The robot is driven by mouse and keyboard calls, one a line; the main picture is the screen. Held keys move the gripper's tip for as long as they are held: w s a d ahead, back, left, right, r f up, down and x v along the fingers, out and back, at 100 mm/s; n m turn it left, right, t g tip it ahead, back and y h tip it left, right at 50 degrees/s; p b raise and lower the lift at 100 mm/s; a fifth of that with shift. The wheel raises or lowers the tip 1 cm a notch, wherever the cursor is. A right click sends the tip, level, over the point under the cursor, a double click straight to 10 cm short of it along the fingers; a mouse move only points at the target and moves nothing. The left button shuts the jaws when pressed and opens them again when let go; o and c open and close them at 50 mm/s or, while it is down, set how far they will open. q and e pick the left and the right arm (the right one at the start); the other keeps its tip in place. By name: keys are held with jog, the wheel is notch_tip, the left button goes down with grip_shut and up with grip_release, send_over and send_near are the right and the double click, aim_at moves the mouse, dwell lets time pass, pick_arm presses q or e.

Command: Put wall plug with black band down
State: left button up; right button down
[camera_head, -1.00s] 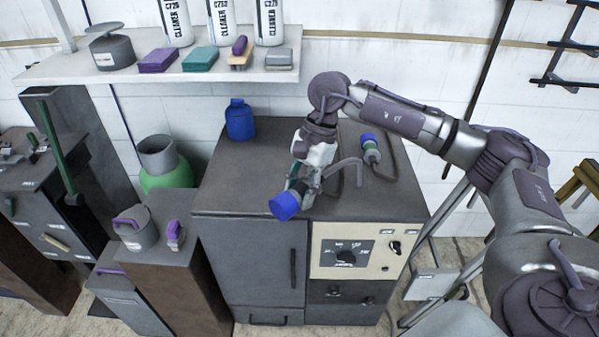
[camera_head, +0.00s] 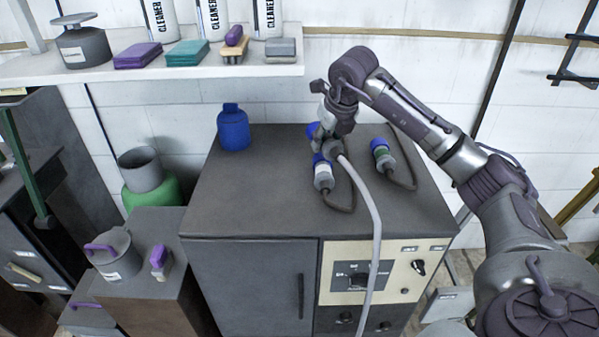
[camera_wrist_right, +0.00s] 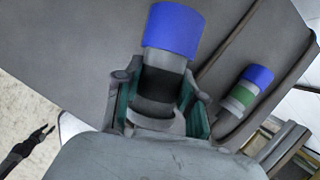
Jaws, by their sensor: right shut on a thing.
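The wall plug with black band (camera_wrist_right: 162,85) is in my right gripper (camera_wrist_right: 160,108), between its two fingers in the right wrist view; its blue end points away from the palm. In the head view my right gripper (camera_head: 328,135) is over the back half of the grey cabinet top (camera_head: 260,195). Only part of the held plug's blue end (camera_head: 313,131) shows there. I cannot tell whether the plug touches the top. A pale cable runs from near the gripper down over the cabinet front.
A blue-ended plug with a white body (camera_head: 323,174) lies just in front of my right gripper. A green-banded plug (camera_head: 382,153) lies to the right. A blue bottle (camera_head: 233,130) stands at the back left. The cabinet top's front left is clear.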

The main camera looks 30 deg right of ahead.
jog(key=p, duration=0.1)
send_over(292, 180)
jog(key=s, duration=0.2)
notch_tip(292, 180, down, 4)
jog(key=shift+w+d+f, duration=0.1)
jog(key=shift+w, duration=0.05)
jog(key=shift+w+a+f, duration=0.1)
jog(key=shift+a+f, duration=0.2)
jog(key=shift+a, duration=0.05)
notch_tip(292, 180, down, 4)
jog(key=shift+r+p, duration=0.1)
jog(key=shift+p, duration=0.3)
jog(key=shift+f+b, duration=0.35)
jog(key=c, duration=0.7)
grip_release()
